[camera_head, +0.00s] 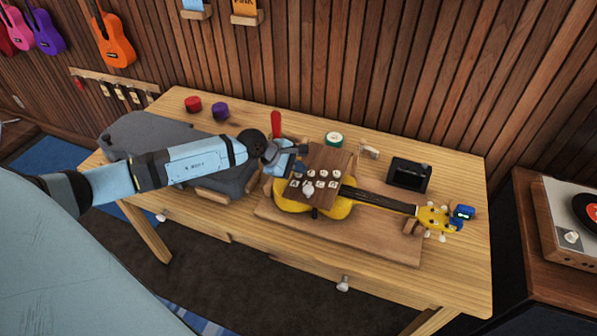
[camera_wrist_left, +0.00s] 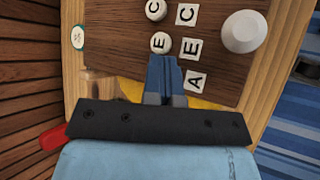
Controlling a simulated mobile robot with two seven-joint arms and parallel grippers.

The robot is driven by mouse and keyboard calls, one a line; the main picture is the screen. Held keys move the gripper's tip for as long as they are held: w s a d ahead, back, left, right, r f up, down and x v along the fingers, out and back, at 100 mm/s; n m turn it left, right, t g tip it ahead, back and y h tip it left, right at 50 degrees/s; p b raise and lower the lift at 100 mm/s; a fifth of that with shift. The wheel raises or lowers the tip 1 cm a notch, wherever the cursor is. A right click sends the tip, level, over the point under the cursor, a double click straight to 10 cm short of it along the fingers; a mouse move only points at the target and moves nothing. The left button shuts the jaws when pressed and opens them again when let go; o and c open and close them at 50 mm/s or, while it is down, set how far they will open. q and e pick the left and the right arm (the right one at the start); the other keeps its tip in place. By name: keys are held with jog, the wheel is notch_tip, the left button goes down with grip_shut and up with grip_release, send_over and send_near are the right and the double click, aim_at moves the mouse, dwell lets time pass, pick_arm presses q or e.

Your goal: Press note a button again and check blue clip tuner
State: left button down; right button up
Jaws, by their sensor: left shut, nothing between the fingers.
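A wooden button board (camera_head: 322,160) with several white buttons and letter tiles stands over the body of the yellow ukulele (camera_head: 338,209). The blue clip tuner (camera_head: 463,212) is clipped on the ukulele's headstock at the right; its reading is too small to make out. My left gripper (camera_head: 298,167) is at the board's left side. In the left wrist view its blue fingers (camera_wrist_left: 162,62) are shut and empty, with the tips beside the note A tile (camera_wrist_left: 195,80). The fingers hide the button there; I cannot tell whether they touch it. My right gripper is not in view.
The wooden table (camera_head: 470,261) also holds a dark box (camera_head: 408,174), a green-and-white round item (camera_head: 333,139), a red-handled tool (camera_head: 276,124), and red (camera_head: 193,105) and purple (camera_head: 220,110) round items. A large white knob (camera_wrist_left: 243,32) is near the fingers.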

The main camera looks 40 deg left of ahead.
aim_at(298, 175)
pick_arm(q)
jog(key=shift+r, duration=0.1)
jog(key=shift+r+p, duration=0.45)
jog(key=shift+r, duration=0.35)
jog(key=shift+r+p, duration=0.75)
jog(key=shift+r, duration=0.65)
jog(key=shift+r+p, duration=0.5)
jog(key=shift+r, duration=0.65)
